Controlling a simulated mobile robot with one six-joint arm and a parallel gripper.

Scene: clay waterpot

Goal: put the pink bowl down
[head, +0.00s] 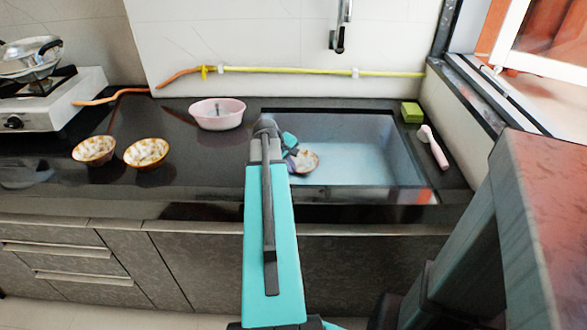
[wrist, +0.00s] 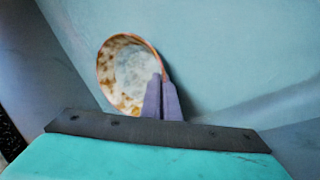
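The pink bowl (head: 218,121) stands upright on the dark counter, left of the sink and near the back wall. A small dark thing shows inside it. My gripper (head: 292,154) is over the sink, right of the pink bowl and apart from it. In the wrist view my gripper (wrist: 161,80) has its two purple fingers close together at the rim of a brown-and-white patterned bowl (wrist: 125,72), with the rim between them. That patterned bowl also shows in the head view (head: 308,161), inside the sink area. The pink bowl is not in the wrist view.
Two patterned bowls (head: 94,150) (head: 146,153) stand on the counter at left, near a stove (head: 45,112) with a pot. The sink (head: 360,150) has a faucet (head: 341,28) above it. A green sponge (head: 411,112) and a pink-handled brush (head: 436,150) lie at right.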

